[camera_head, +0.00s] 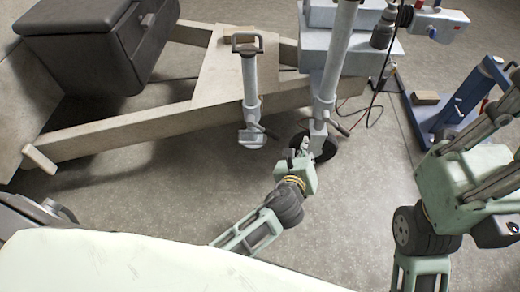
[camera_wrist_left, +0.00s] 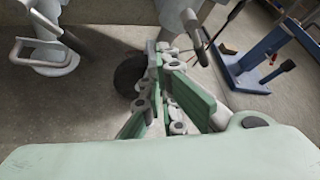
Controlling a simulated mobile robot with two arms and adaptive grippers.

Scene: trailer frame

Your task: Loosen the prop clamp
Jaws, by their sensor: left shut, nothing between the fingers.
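A second grey post (camera_head: 332,70) ends at a black wheel (camera_head: 322,147). A grey lever (camera_head: 338,127) sticks out above this wheel, also in the left wrist view (camera_wrist_left: 194,32). I cannot tell which lever is the prop clamp. My left gripper (camera_head: 299,152) is shut and empty, just in front of the wheel. My right gripper (camera_head: 495,135) is cut off at the right edge.
The wooden-toned trailer frame (camera_head: 120,130) carries a dark box (camera_head: 85,45). A blue stand (camera_head: 462,105) is at the right, with a small block (camera_head: 427,97) beside it. A dark cable hangs near the wheel post. The floor left of my left gripper is clear.

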